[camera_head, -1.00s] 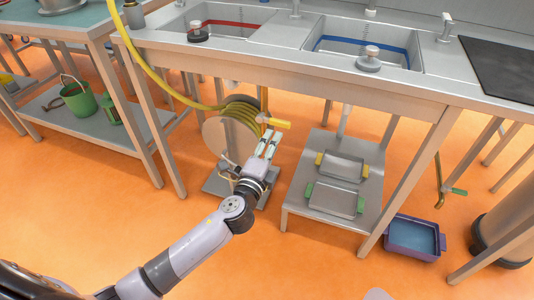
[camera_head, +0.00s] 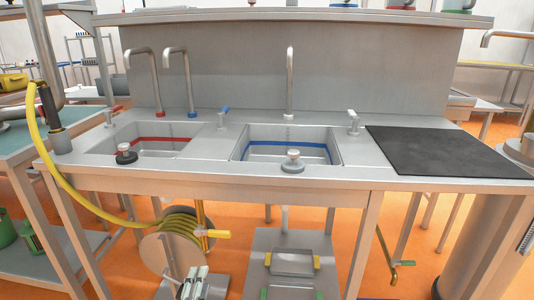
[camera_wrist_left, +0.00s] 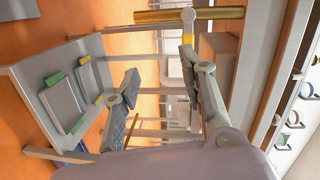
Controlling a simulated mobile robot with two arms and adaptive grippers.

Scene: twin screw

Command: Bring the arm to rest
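My left gripper (camera_head: 195,279) shows at the bottom edge of the head view, pointing up and away, low in front of the hose reel (camera_head: 166,252). In the left wrist view the same gripper (camera_wrist_left: 157,88) has its two fingers apart, with nothing between them. The reel's yellow handle (camera_head: 217,234) is just beyond the gripper; the yellow bar (camera_wrist_left: 190,15) crosses the top of the wrist view near one fingertip. I cannot tell whether they touch. The rest of my left arm is below the head view. My right gripper is not seen.
A steel sink counter (camera_head: 250,183) spans the middle, with a black mat (camera_head: 440,151) at right. A yellow hose (camera_head: 85,203) hangs at left. A low shelf (camera_head: 318,246) with trays stands right of the gripper. Orange floor (camera_head: 345,225) shows below the counter.

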